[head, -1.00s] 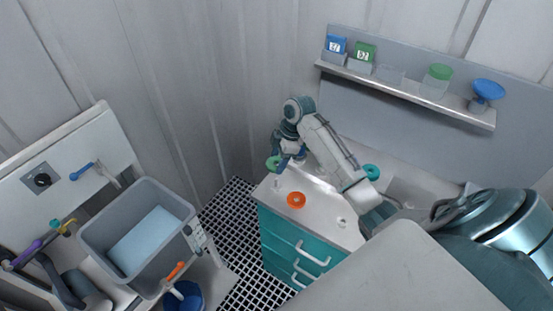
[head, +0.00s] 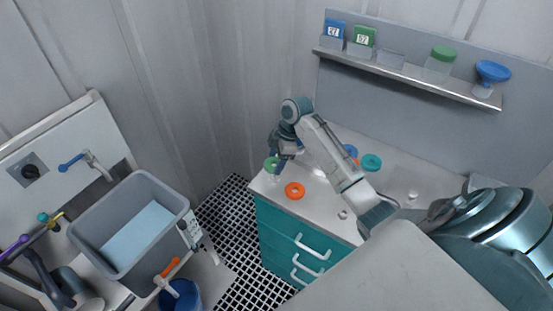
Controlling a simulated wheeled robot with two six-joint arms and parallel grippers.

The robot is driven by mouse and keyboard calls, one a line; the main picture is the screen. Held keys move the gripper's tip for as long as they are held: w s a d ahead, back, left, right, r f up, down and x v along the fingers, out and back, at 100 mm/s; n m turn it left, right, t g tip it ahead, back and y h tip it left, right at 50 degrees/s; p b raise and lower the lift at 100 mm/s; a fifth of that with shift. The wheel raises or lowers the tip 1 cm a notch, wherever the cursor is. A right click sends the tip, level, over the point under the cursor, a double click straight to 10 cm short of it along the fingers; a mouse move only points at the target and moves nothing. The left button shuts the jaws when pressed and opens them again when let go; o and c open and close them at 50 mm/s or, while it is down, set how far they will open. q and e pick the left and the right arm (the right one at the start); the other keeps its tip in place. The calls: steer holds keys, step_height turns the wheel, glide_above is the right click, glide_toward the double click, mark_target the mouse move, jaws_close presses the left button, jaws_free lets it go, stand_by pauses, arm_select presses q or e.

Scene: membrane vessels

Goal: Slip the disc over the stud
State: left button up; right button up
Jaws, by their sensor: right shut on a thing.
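My right gripper (head: 279,164) is shut on a green disc (head: 271,163) at the left corner of the counter (head: 322,210). A small pale stud (head: 274,180) shows just below the disc in the picture. I cannot tell whether the disc is above the stud or around its top. An orange ring (head: 294,190) lies on the counter to the right of the stud. A teal ring (head: 371,162) and a partly hidden blue ring (head: 350,150) lie further back, beyond my forearm. Other small pale studs stand at the front (head: 343,214) and right (head: 412,194). My left gripper is not in view.
A wall shelf (head: 410,72) with labelled blue and green boxes, clear containers and a blue funnel-like piece (head: 492,71) hangs behind the counter. A grey sink (head: 90,235) stands at the left, with a blue bucket (head: 181,296) near it. Black grid floor (head: 233,215) lies between.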

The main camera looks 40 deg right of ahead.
steer(key=shift+f+b, duration=1.5)
steer(key=shift+f, duration=0.9)
steer(key=shift+f, duration=0.2)
steer(key=o, duration=1.1)
steer(key=b+v, duration=0.3)
steer(key=v, duration=0.7)
steer(key=shift+s+d+r, duration=0.1)
steer(key=shift+r, duration=0.25)
